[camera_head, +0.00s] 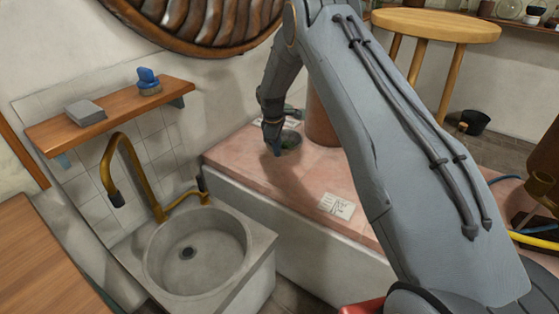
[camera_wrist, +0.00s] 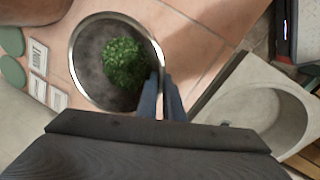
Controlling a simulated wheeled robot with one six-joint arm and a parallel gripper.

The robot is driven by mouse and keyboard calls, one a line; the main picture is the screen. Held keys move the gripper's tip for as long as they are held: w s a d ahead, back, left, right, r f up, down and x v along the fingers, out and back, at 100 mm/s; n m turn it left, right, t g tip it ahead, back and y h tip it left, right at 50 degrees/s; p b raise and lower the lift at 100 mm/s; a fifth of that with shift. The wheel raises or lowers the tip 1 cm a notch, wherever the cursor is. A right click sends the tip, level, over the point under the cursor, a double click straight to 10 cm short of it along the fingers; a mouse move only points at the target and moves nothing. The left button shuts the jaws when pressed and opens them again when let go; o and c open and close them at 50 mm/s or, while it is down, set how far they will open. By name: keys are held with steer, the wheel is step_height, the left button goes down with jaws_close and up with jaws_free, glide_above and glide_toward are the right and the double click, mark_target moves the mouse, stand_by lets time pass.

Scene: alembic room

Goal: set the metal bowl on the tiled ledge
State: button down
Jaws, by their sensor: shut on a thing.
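The metal bowl (camera_wrist: 90,78) is a round grey bowl with a shiny rim, and a clump of green leaves (camera_wrist: 125,63) lies in it. My gripper (camera_wrist: 162,82) is shut on the bowl's rim at its right side in the wrist view. The pink tiled ledge (camera_head: 290,190) runs beside the sink in the head view; its tiles also show around the bowl in the wrist view (camera_wrist: 205,30). I cannot tell if the bowl touches the tiles.
A terracotta-coloured cylinder (camera_head: 320,118) stands close to the right of the bowl. A white card (camera_head: 337,205) lies on the nearer ledge, where the tiles are otherwise clear. A stone sink (camera_head: 200,255) with a brass tap (camera_head: 130,165) is at the left. Green discs (camera_wrist: 12,72) show in the wrist view.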

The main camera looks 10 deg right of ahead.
steer(key=shift+s+a+p+x, duration=0.1)
steer(key=shift+s+p+x, duration=0.05)
steer(key=shift+x, duration=0.8)
steer(key=shift+s+a+p+x, duration=0.1)
steer(key=shift+s+a+x, duration=0.1)
steer(key=shift+x, duration=0.75)
steer(key=shift+s+a+p+x, duration=0.1)
steer(key=shift+s+p+x, duration=0.05)
steer(key=shift+x, duration=0.8)
steer(key=shift+d+f, duration=0.1)
steer(key=shift+f, duration=0.05)
steer(key=shift+f, duration=0.15)
steer(key=c, duration=2)
jaws_free()
steer(key=shift+o, duration=0.5)
